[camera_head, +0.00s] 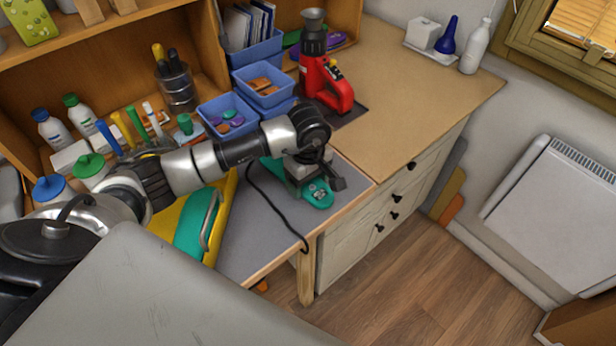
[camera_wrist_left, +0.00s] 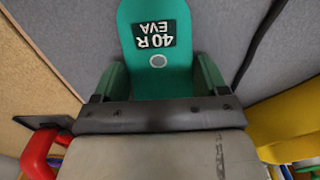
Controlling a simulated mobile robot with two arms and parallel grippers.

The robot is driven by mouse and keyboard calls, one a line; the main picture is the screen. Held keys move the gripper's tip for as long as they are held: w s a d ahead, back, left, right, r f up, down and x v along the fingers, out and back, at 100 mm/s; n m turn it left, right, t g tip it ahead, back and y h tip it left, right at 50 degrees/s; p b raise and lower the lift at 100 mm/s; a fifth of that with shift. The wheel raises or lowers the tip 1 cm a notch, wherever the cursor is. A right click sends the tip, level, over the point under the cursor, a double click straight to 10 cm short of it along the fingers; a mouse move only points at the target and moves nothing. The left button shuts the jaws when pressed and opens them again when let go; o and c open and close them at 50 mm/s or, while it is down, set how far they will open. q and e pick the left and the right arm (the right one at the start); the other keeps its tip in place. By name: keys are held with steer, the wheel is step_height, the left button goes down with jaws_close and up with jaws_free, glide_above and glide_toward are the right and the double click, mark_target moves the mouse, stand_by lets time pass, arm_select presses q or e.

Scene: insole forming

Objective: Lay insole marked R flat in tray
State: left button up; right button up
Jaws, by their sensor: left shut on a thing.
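A green insole (camera_head: 319,196) is held over the grey mat on the bench. In the left wrist view the insole (camera_wrist_left: 155,25) carries a dark label reading "40 R EVA" and has a pale round spot. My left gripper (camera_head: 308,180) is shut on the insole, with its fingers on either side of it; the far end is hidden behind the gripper. I cannot tell whether the insole touches the mat. A yellow piece (camera_head: 228,195) with a green part and a metal handle lies left of the mat; whether it is the tray is unclear. My right gripper is not in view.
A black cable (camera_head: 275,212) runs across the grey mat (camera_head: 262,240). A red tool (camera_head: 330,90) stands behind my gripper, and blue bins (camera_head: 228,118) stand at the left. Bottles and pens line the shelf. The brown bench top (camera_head: 420,75) at the right is mostly clear.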

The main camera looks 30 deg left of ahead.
arm_select(q)
steer(key=shift+f, duration=0.1)
steer(key=shift+a+f, duration=0.1)
steer(key=shift+f, duration=0.05)
steer(key=o, duration=0.8)
steer(key=shift+o, duration=0.5)
steer(key=shift+r, duration=0.2)
